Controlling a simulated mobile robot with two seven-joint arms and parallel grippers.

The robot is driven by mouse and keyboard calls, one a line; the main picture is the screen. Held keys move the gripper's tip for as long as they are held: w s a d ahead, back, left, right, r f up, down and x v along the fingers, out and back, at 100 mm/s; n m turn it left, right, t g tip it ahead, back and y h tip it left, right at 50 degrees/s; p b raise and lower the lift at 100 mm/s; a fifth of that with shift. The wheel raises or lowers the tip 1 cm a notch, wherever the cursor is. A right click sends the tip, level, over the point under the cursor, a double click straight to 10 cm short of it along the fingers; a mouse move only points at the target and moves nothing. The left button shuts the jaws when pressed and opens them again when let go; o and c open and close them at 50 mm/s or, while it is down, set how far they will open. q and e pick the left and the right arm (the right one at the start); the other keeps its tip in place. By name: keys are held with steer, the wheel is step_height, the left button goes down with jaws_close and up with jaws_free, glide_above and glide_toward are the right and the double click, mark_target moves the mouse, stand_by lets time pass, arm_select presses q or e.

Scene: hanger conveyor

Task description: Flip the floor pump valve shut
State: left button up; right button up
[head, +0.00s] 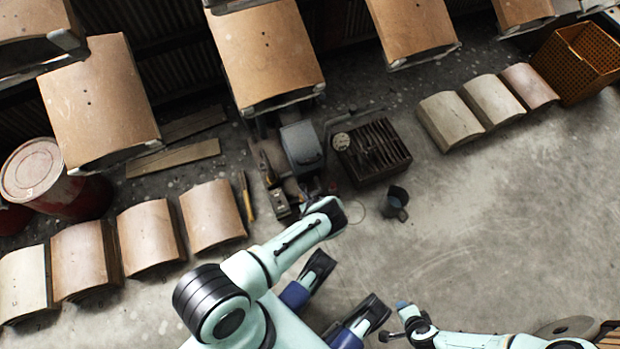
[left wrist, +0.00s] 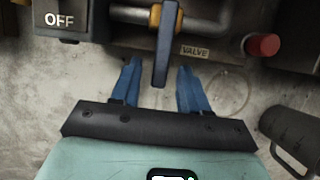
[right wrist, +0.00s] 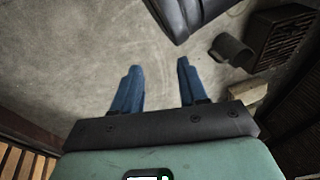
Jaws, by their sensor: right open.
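The valve has a dark blue lever (left wrist: 162,50) on a metal pipe (left wrist: 205,26) with a yellow collar; a label reading VALVE (left wrist: 195,52) sits beside it. In the left wrist view the lever points toward my left gripper (left wrist: 158,85). That gripper is open, with one blue finger on each side of the lever's end and visible gaps to both. In the head view my left arm's end covers the valve, beside the floor pump (head: 300,145). My right gripper (right wrist: 156,85) is open and empty above bare floor, away from the pump.
An OFF switch box (left wrist: 62,20) and a red knob (left wrist: 263,45) flank the valve. A dark mug (head: 395,203) and a slotted crate (head: 372,152) stand right of the pump. Chair panels (head: 267,55) hang overhead.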

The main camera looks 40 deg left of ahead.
arm_select(q)
steer(key=p+v, duration=1)
steer(key=v, duration=0.3)
steer(key=shift+r, duration=0.2)
arm_select(e)
steer(key=s+a+r+g+y, duration=0.2)
steer(key=s+a+r, duration=0.3)
steer(key=s+r, duration=0.5)
steer(key=shift+s+a+r+n+g, duration=0.2)
steer(key=shift+s+r+n+g, duration=0.2)
steer(key=shift+s+g, duration=0.4)
steer(key=shift+w, duration=0.2)
